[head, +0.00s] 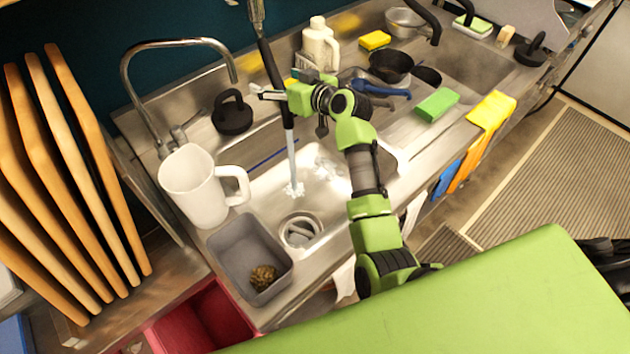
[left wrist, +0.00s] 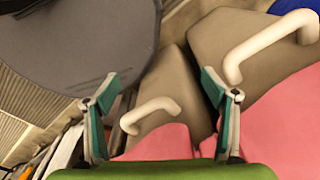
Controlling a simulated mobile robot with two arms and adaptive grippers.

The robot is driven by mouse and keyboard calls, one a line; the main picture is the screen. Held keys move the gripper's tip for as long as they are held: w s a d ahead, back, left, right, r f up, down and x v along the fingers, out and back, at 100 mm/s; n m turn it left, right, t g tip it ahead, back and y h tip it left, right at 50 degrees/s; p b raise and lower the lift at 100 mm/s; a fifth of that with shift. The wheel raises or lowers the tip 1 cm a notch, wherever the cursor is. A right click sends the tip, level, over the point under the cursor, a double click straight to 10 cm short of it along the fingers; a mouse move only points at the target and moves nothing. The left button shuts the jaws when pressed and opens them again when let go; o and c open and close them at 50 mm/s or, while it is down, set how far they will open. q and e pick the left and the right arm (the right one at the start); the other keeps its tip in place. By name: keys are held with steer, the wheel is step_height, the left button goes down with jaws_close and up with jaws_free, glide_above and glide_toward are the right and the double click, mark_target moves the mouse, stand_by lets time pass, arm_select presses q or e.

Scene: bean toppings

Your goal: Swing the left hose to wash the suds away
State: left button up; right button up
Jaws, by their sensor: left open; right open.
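The black hose (head: 270,62) hangs down over the sink, and a water stream (head: 291,160) runs from its lower end into the basin (head: 268,186). White suds or splashes (head: 325,166) lie on the basin floor near the stream and beside the drain (head: 300,231). My right gripper (head: 278,84) is open at the hose; its fingers are close to the hose, and I cannot tell whether they touch it. My left gripper (left wrist: 163,96) is open and empty in the left wrist view, with its two teal fingers apart. It does not show in the head view.
A white pitcher (head: 192,187) and a grey bin (head: 226,252) with a brown scrubber stand at the basin's left edge. A curved faucet (head: 180,43) rises behind. Pans (head: 390,66) and sponges (head: 437,105) lie right. Pink and grey containers (left wrist: 160,142) are near my left gripper.

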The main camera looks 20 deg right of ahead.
steer(key=shift+d, duration=0.15)
arm_select(q)
steer(key=shift+s+f+b, duration=0.25)
steer(key=shift+f+b, duration=0.45)
steer(key=shift+s+f+b, duration=0.2)
steer(key=shift+f+b, duration=0.5)
arm_select(e)
steer(key=w+d, duration=0.1)
steer(key=d, duration=0.6)
steer(key=shift+w, duration=0.35)
arm_select(q)
steer(key=shift+f+b, duration=2.05)
steer(key=shift+f, duration=0.05)
arm_select(e)
steer(key=shift+w+d, duration=1.4)
steer(key=shift+d, duration=1.3)
arm_select(q)
step_height(320, 180, up, 4)
steer(key=p, duration=0.4)
steer(key=shift+r, duration=0.25)
arm_select(e)
steer(key=v, duration=0.9)
